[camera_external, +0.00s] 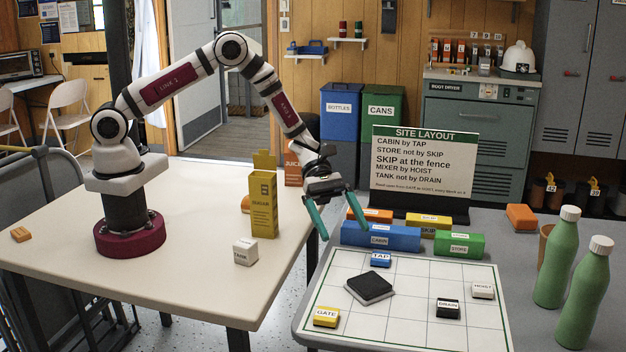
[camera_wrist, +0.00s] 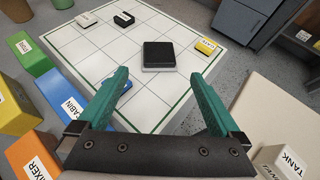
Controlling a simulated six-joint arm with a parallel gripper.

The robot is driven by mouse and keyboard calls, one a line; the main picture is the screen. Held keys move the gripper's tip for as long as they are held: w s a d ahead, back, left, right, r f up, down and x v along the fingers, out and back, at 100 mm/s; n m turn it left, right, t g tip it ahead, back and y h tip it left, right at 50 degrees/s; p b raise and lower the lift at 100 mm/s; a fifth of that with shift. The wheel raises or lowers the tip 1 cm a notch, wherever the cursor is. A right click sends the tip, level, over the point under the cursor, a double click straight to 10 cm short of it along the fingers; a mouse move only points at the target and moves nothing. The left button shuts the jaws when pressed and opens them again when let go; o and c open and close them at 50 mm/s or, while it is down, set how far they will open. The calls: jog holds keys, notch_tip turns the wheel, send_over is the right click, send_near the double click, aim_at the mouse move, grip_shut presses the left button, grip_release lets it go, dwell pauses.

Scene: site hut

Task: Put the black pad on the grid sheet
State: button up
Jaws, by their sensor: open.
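The black pad (camera_external: 369,285) lies flat on the grid sheet (camera_external: 400,325), left of its middle, with a pale grey layer along its lower edge. It also shows in the wrist view (camera_wrist: 158,53), centred beyond my fingertips. My gripper (camera_external: 342,226) is open and empty, above the sheet's back left side and apart from the pad. Its two green fingers (camera_wrist: 158,77) also show in the wrist view.
On the sheet are the blue TAP block (camera_external: 381,260), yellow GATE block (camera_external: 326,317), black DRAIN block (camera_external: 447,308) and white HOIST block (camera_external: 483,290). Behind it stand the blue CABIN block (camera_external: 380,237), green STORE block (camera_external: 459,244) and sign (camera_external: 424,160). Green bottles (camera_external: 584,295) stand right.

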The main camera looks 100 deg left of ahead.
jog(key=s+d+r+m+g+y, duration=0.1)
jog(key=s+d+r+m+g, duration=0.35)
jog(key=s+r+m, duration=0.4)
jog(key=s+d+r+m+g+y, duration=0.2)
jog(key=s+d+r+m+g, duration=0.3)
jog(key=s+m, duration=0.5)
jog(key=s+a+r+m+t+y, duration=0.1)
jog(key=s+a+m+y, duration=0.3)
jog(key=s, duration=0.5)
jog(key=s+a+r+m+y, duration=0.1)
jog(key=s+a+m+y, duration=0.3)
jog(key=s+m, duration=0.4)
jog(key=shift+s+r+m+t, duration=0.15)
jog(key=shift+s+m+t, duration=0.2)
jog(key=shift+s, duration=0.25)
